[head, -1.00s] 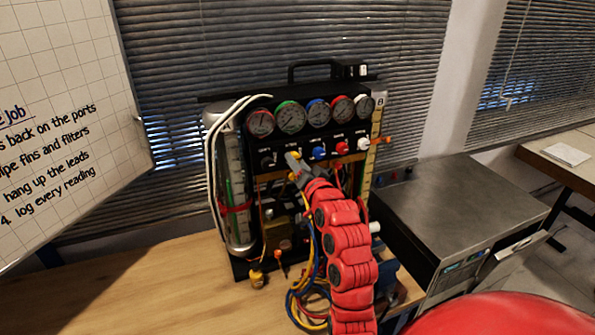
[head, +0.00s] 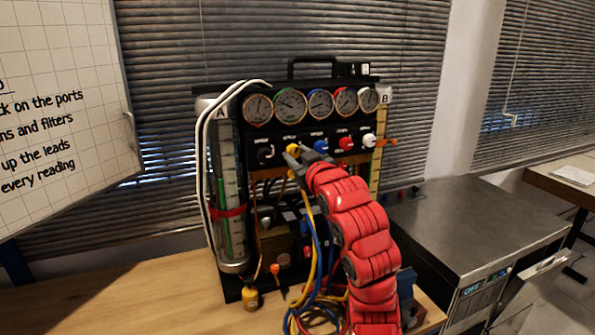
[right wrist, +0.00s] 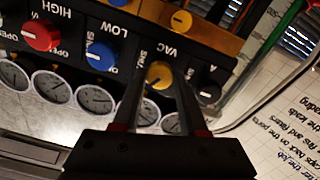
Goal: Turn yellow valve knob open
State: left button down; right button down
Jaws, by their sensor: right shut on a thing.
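The gauge rig (head: 262,112) stands on the wooden bench, with a row of round gauges over a row of coloured knobs. The yellow valve knob (head: 292,149) is second from the left in the head view, between a black knob (head: 265,153) and a blue knob (head: 321,147). In the right wrist view the yellow knob (right wrist: 159,75) sits by the VAC label, seen upside down. My right gripper (right wrist: 160,84) is shut on it, one finger on each side. In the head view the right gripper (head: 294,157) partly hides the knob's lower side. My left gripper is out of view.
A red knob (head: 346,143) and a white knob (head: 369,141) are further right. Yellow, blue and red hoses (head: 318,262) hang below, beside my arm. A grey metal unit (head: 480,228) stands at the right. The bench's left part (head: 120,290) is clear.

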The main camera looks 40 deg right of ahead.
jog(key=n+b, duration=0.1)
jog(key=n, duration=0.1)
jog(key=shift+f+n+b, duration=0.2)
jog(key=shift+n+b, duration=0.2)
jog(key=shift+r+n+b, duration=0.1)
jog(key=shift+n+b, duration=0.5)
jog(key=shift+n, duration=0.9)
jog(key=shift+c, duration=2.2)
grip_release()
jog(key=b+v, duration=0.7)
jog(key=v, duration=1)
jog(key=shift+s, duration=0.15)
